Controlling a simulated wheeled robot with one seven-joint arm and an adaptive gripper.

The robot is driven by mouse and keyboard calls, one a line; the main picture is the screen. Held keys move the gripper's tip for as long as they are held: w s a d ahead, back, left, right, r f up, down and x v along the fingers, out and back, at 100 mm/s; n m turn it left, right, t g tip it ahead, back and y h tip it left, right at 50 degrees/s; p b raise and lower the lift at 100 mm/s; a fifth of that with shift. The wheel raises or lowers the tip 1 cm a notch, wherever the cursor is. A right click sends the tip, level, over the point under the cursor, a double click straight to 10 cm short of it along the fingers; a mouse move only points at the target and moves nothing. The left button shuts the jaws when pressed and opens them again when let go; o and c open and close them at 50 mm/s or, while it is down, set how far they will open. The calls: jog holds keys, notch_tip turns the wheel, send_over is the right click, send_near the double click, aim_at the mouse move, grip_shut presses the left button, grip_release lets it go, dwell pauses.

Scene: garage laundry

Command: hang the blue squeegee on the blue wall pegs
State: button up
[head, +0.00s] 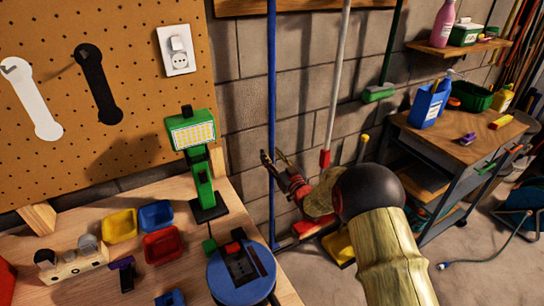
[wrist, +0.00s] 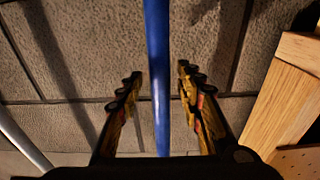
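The blue squeegee (head: 271,80) stands upright near the block wall, its long blue handle running out of the top of the head view. Its lower end is near the floor, partly hidden behind the bench and my arm. My gripper (head: 271,158) is at the handle's lower-middle part, with its fingers open. In the wrist view the squeegee handle (wrist: 157,60) passes between the two spread fingers of my gripper (wrist: 160,82), with a gap on each side. The blue wall pegs are not in view; only a wooden rail (head: 300,4) shows at the top.
Left is a workbench (head: 85,250) with a green work lamp (head: 200,170), coloured bins and a blue round device (head: 240,272). A grey-handled tool (head: 338,80) and a green broom (head: 380,92) stand right of the squeegee. A cart (head: 450,150) stands further right.

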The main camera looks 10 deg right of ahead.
jog(key=shift+f, duration=0.15)
jog(key=v, duration=1.2)
